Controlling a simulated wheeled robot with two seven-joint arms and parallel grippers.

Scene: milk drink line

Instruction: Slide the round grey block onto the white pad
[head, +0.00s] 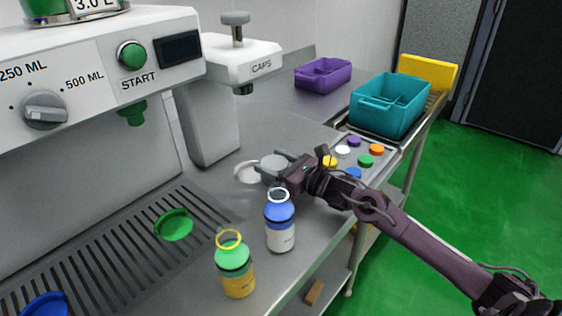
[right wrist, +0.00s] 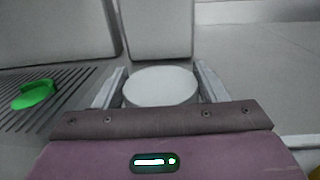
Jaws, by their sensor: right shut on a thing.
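The round grey block (head: 272,164) stands on the steel counter, between the fingers of my right gripper (head: 271,168). In the right wrist view the block's pale round top (right wrist: 160,86) shows between the two fingers (right wrist: 161,92), which are shut on its sides. The white pad (head: 246,173) lies flat on the counter, just left of the block in the head view. The block and gripper partly cover the pad's right side, so I cannot tell whether the block overlaps it. The pad does not show clearly in the right wrist view. My left gripper is out of view.
A blue bottle (head: 280,231) and a green-and-yellow bottle (head: 236,272) stand near the counter's front edge. The caps press (head: 237,62) rises behind the pad. Coloured caps (head: 365,160) lie right of the gripper. A green funnel-like piece (head: 174,224) sits on the drain grille.

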